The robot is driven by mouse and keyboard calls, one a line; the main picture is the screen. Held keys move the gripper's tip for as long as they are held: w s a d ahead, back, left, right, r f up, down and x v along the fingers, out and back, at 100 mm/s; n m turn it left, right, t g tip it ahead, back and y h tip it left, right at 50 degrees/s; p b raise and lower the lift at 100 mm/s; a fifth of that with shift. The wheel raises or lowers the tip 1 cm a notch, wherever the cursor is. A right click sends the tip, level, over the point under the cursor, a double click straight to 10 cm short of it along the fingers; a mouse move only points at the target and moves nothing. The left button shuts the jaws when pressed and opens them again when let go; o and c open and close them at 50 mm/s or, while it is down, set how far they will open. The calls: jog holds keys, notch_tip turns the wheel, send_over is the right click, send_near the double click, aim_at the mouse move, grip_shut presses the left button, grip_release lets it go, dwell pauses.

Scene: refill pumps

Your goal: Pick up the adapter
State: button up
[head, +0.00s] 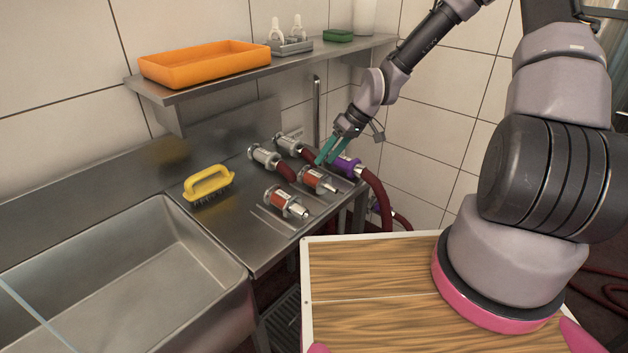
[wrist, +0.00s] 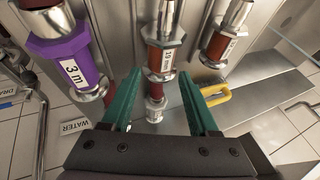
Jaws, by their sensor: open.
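Two metal fittings with red bands and white labels lie on the steel counter; these look like adapters. One is the nearer-middle adapter (head: 318,180), which shows in the wrist view (wrist: 163,48) just beyond my fingertips. The other adapter (head: 285,203) lies to its left and shows at right in the wrist view (wrist: 223,40). I cannot tell which one is meant. A purple collar labelled "3 m" (head: 347,165) sits on a red hose, at left in the wrist view (wrist: 70,57). My gripper (head: 326,157) is open, its green fingers empty above the counter's back right.
Two metal couplings (head: 263,157) with red hoses lie behind the adapters. A yellow brush (head: 208,183) is left of them, beside the sink (head: 130,270). Above is a shelf (head: 200,90) with an orange tray (head: 203,63). The red hose (head: 378,198) hangs off the counter's right edge.

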aim_at(318, 174)
jog(key=x, duration=0.6)
jog(key=shift+s+f, duration=0.4)
jog(key=shift+c, duration=0.2)
grip_shut()
